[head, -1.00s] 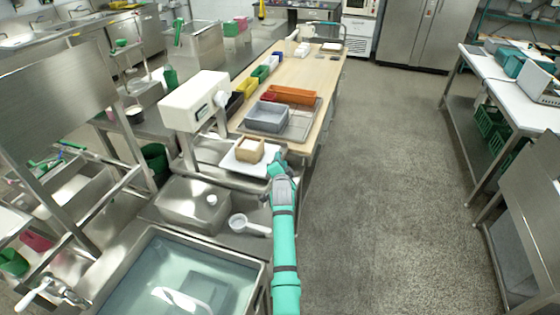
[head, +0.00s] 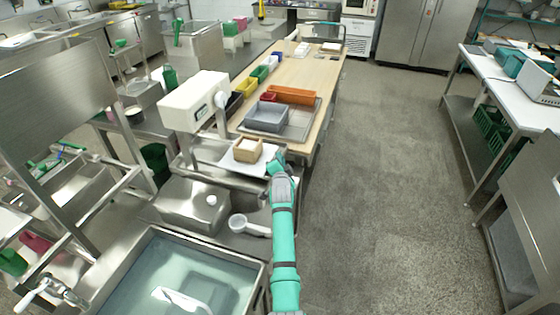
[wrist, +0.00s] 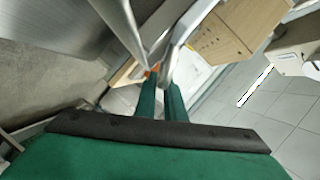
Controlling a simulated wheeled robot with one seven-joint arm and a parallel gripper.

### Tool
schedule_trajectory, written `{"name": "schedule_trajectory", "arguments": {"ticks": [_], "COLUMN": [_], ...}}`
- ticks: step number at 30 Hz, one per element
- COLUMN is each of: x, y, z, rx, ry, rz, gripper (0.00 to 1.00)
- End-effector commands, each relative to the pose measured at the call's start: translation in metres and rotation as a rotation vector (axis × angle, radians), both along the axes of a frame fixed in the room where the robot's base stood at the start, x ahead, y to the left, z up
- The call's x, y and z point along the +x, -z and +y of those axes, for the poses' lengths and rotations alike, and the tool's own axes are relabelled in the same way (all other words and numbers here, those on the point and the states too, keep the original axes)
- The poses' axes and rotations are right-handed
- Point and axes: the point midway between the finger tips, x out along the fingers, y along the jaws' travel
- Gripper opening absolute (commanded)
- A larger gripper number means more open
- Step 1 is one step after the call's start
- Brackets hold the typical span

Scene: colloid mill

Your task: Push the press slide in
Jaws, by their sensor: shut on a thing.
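The press slide (head: 231,166) is a pale flat plate beneath the white press head (head: 194,100), with a wooden box (head: 247,151) on it. My gripper (head: 276,162) is at the slide's right edge in the head view. In the wrist view my green fingers (wrist: 163,92) are shut on a curved metal bar (wrist: 183,32), which looks like the slide's handle. The wooden box also shows in the wrist view (wrist: 222,38), just beyond the bar. The exact grip is partly hidden by my fingers, and the slide's inner end is hard to make out.
A grey tub (head: 267,118) and an orange tray (head: 292,95) sit on the wooden-topped counter (head: 318,80) behind. A white ladle-like scoop (head: 248,226) and a water-filled sink (head: 190,275) are nearer. The floor (head: 390,190) to the right is clear.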

Motion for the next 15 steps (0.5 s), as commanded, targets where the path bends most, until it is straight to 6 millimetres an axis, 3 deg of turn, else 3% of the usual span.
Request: {"name": "schedule_trajectory", "arguments": {"ticks": [1, 9, 15], "x": [-0.001, 0.008, 0.009], "y": [0.008, 0.009, 0.011], "z": [0.008, 0.036, 0.042], "rx": [-0.003, -0.003, -0.003], "ry": [-0.008, -0.006, -0.005], "rz": [0.011, 0.015, 0.017], "gripper": [0.0, 0.0, 0.0]}}
